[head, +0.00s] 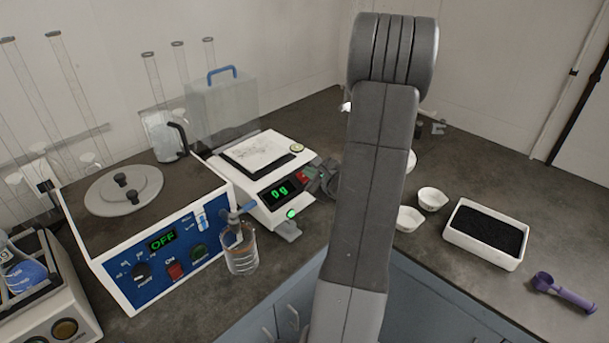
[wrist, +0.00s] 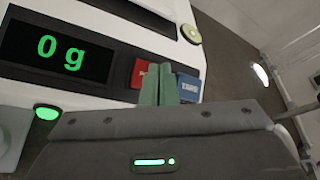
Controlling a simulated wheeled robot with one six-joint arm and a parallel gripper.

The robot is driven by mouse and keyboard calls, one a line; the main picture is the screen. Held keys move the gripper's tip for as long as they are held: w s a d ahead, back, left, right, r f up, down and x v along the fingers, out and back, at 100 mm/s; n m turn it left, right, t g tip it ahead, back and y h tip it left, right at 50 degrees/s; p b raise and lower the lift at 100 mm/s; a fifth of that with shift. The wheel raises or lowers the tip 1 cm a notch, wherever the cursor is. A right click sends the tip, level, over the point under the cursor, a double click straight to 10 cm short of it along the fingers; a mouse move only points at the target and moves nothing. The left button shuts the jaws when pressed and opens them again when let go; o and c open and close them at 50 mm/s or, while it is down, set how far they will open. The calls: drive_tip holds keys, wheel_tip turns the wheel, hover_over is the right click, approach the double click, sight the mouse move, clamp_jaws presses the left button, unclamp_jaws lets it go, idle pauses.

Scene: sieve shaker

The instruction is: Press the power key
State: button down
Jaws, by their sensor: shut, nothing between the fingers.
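The white balance (head: 262,205) has a lit display (head: 279,191) reading 0 g. Right of that display are a red key (wrist: 139,72) and a blue key (wrist: 188,88) with lettering too small to read surely. My gripper (head: 317,172) is at the front right of the balance. In the wrist view its greenish fingertips (wrist: 168,68) are shut and empty, in front of the two keys and partly covering both. I cannot tell whether they touch a key. The blue-fronted machine (head: 150,278) at left shows OFF, with a red switch (head: 176,271) below.
A glass beaker (head: 241,255) stands between the machine and the balance. Small white bowls (head: 432,199), a tray of black grains (head: 487,232) and a purple scoop (head: 562,291) lie to the right.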

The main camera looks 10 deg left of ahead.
drive_tip(key=shift+s+d+r, duration=0.15)
drive_tip(key=shift+r, duration=0.3)
drive_tip(key=r+p, duration=0.1)
drive_tip(key=s+d+r+p, duration=0.1)
drive_tip(key=r, duration=0.1)
drive_tip(key=d+r+p, duration=0.1)
drive_tip(key=r, duration=0.1)
drive_tip(key=shift+s+r+p, duration=0.15)
drive_tip(key=shift+s+p, duration=0.05)
drive_tip(key=shift+p, duration=0.1)
